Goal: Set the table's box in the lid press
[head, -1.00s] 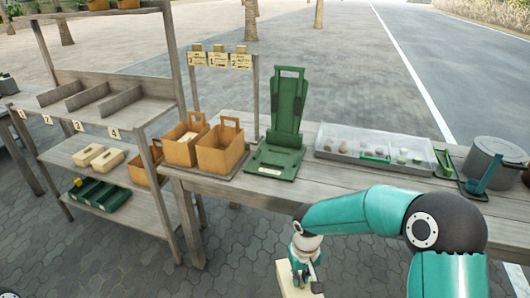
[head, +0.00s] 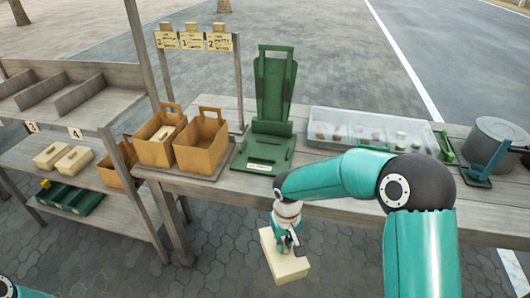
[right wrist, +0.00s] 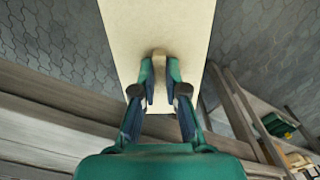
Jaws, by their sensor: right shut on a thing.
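My right gripper (head: 288,246) is shut on a cream box (head: 294,269) by a small knob or handle on its top, in front of the table's near edge. The right wrist view shows the two fingers (right wrist: 159,88) closed around the knob, with the pale top of the box (right wrist: 156,25) beyond them. The green lid press (head: 266,150), with a tall upright back and a flat base, stands on the table behind the box. Its base looks empty. My left gripper is out of view; only a bit of teal arm shows at the lower left corner.
Two brown cartons (head: 202,142) stand left of the press. A clear-lidded tray (head: 340,139) lies to its right, with a grey pot (head: 492,142) farther right. A shelf rack at left holds two cream boxes (head: 73,160) and a green tray (head: 70,198). Signs (head: 195,41) stand behind.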

